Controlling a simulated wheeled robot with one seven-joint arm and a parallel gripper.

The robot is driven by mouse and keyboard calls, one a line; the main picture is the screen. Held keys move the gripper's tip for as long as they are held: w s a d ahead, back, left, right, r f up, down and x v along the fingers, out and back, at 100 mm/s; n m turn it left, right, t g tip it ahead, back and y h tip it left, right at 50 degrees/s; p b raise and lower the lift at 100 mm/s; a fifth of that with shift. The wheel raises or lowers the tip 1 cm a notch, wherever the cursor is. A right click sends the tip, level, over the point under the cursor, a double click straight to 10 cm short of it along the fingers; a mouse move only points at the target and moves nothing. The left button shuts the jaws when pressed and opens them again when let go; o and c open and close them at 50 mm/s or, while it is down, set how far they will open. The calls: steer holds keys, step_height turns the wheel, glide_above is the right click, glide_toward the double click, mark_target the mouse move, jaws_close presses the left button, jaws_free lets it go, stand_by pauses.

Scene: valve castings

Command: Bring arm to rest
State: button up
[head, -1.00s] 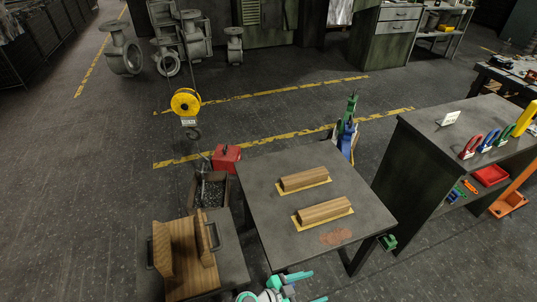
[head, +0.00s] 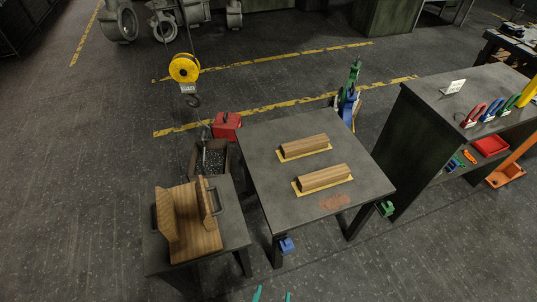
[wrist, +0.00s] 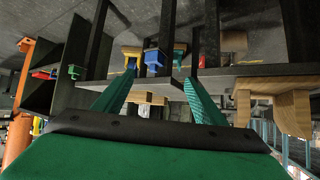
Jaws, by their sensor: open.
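My gripper (head: 272,296) shows only as two teal fingertips at the bottom edge of the head view, in front of the dark table and apart from it. In the wrist view its two green fingers (wrist: 158,95) are spread wide, with nothing held between them. The dark metal table (head: 260,190) carries two wooden blocks, a rear one (head: 304,146) and a front one (head: 323,177), each on a yellow-edged base. The rest of my arm is out of the head view.
A blue clamp (head: 287,246) and a green clamp (head: 385,209) sit at the table's edge. A low table (head: 234,232) with a wooden form (head: 207,238) stands left. A yellow hoist (head: 184,68) hangs behind. A dark cabinet (head: 425,105) stands right. The left floor is clear.

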steer(key=s+r+n+t+y, duration=0.1)
steer(key=s+r, duration=0.3)
steer(key=r, duration=0.5)
steer(key=s+a+r+n+t+y, duration=0.1)
steer(key=s+r+t, duration=0.2)
steer(key=r, duration=0.7)
steer(key=shift+s+a+r+n+t, duration=0.2)
steer(key=shift+s+n+t, duration=0.2)
steer(key=shift+s, duration=0.55)
